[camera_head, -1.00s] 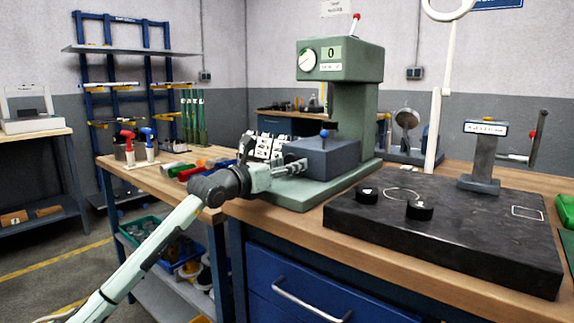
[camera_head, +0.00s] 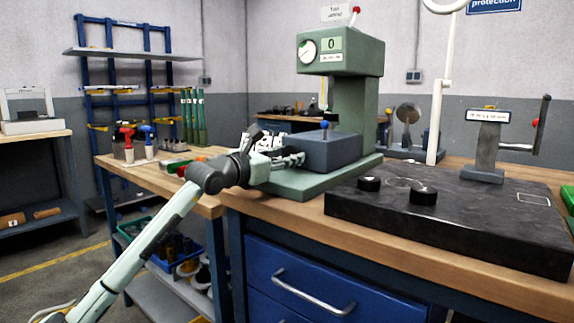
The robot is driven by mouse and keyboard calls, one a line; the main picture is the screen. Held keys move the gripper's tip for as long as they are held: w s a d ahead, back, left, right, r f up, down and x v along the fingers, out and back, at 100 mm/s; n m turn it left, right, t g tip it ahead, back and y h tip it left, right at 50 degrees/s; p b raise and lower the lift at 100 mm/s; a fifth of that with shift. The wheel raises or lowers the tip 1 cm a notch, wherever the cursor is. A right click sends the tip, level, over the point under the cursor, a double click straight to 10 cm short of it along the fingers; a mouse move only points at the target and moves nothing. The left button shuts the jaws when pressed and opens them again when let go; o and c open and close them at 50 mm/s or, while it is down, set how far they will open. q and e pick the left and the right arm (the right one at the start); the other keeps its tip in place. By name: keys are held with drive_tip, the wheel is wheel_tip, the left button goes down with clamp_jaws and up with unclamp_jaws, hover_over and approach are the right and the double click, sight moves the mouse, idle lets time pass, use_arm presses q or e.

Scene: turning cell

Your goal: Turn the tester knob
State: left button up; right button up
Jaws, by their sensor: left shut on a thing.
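The tester is a green machine (camera_head: 356,105) with a round white dial (camera_head: 308,50) and a small display (camera_head: 331,44) reading 0 on its head. A blue-grey block (camera_head: 335,153) with a blue ball-topped pin (camera_head: 324,127) sits on its green base. My left gripper (camera_head: 299,159) is at the block's left side, its fingers pointing right and closed. What it grips, apparently the tester knob, is hidden by the fingers, so the knob's angle cannot be seen. My right gripper is out of view.
A black plate (camera_head: 450,222) with two black round pieces (camera_head: 396,190) lies right of the tester. A grey stand (camera_head: 486,148) with a lever rises behind it. Left of my gripper, a side bench (camera_head: 150,180) holds red and blue tools.

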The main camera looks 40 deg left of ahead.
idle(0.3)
use_arm(q)
drive_tip(key=o, duration=1.1)
drive_tip(key=shift+o, duration=0.2)
drive_tip(key=s, duration=0.8)
drive_tip(key=s+a, duration=0.1)
drive_tip(key=s, duration=0.3)
